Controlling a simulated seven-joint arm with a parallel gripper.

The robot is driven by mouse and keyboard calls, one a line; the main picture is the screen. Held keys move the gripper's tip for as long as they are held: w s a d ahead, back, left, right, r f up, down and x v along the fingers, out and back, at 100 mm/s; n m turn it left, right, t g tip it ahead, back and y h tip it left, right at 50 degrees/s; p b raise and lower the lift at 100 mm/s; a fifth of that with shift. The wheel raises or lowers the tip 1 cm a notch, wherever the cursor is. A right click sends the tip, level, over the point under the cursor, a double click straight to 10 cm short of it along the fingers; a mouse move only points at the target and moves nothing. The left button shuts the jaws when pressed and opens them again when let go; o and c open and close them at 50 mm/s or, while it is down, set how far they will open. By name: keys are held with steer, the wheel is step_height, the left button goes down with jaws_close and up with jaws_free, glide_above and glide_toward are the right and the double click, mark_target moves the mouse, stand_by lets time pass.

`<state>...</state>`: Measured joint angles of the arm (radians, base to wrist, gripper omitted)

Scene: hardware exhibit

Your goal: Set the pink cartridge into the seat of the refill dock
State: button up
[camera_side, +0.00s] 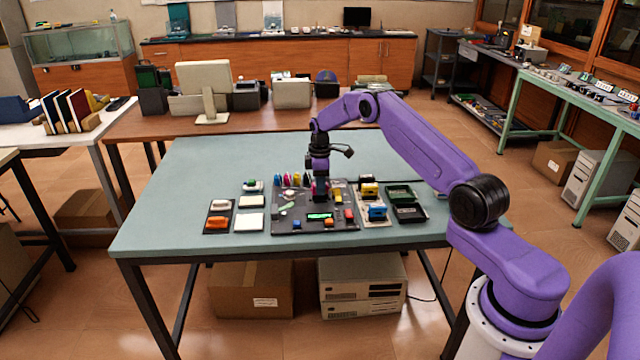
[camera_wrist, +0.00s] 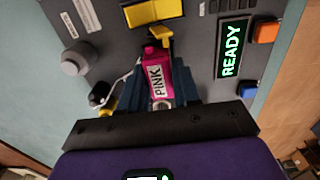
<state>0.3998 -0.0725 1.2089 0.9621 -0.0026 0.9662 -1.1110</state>
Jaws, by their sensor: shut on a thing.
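In the wrist view, the pink cartridge (camera_wrist: 157,78), labelled PINK, is between the two dark fingers of my gripper (camera_wrist: 159,72). My gripper is shut on it. In the side view, my gripper (camera_side: 319,194) points down, low over the middle of the dark grey panel (camera_side: 345,226), which appears to be the refill dock. The cartridge is mostly hidden by the fingers there. A yellow part (camera_wrist: 152,13) lies just beyond the cartridge's far end in the wrist view. I cannot make out the seat, or tell whether the cartridge touches the panel.
A lit READY display (camera_wrist: 232,50), an orange button (camera_wrist: 265,32) and a grey knob (camera_wrist: 75,63) flank the gripper. Several coloured upright pieces (camera_side: 290,179) stand at the panel's back left. The table's back left is clear.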

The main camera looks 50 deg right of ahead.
steer(key=shift+f, duration=0.3)
stand_by(0.4)
steer(key=o, duration=1.4)
steer(key=shift+r, duration=3.75)
